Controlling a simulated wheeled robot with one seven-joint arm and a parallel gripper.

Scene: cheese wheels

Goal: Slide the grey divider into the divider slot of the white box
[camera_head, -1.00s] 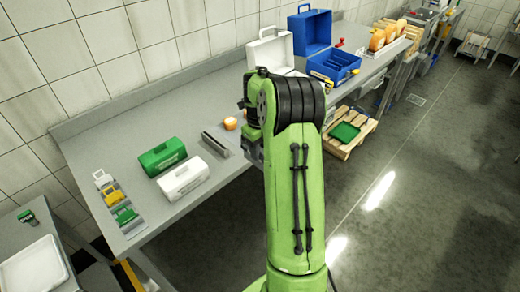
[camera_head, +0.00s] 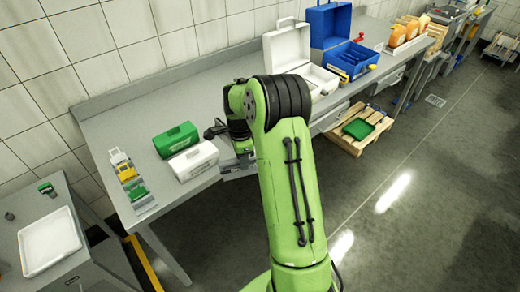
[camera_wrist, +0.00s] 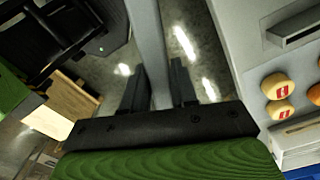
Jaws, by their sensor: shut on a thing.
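The grey divider (camera_wrist: 148,45) is a thin plate seen nearly edge-on in the wrist view, between the two dark fingers of my gripper (camera_wrist: 158,90). My gripper is shut on it. In the head view my gripper (camera_head: 240,158) is near the bench's front edge, right of the closed white case. A grey piece (camera_head: 238,170) shows below it there, partly hidden by my arm. The open white box (camera_head: 284,48) stands farther back on the bench with its lid raised. Its divider slot cannot be made out. My gripper is well apart from this box.
A closed green case (camera_head: 176,139) and a closed white case (camera_head: 194,160) stand left of my gripper. An open blue box (camera_head: 332,28) is beside the white box. Round cheeses (camera_wrist: 277,86) with red labels lie on the bench. A wooden pallet (camera_head: 358,128) is on the floor.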

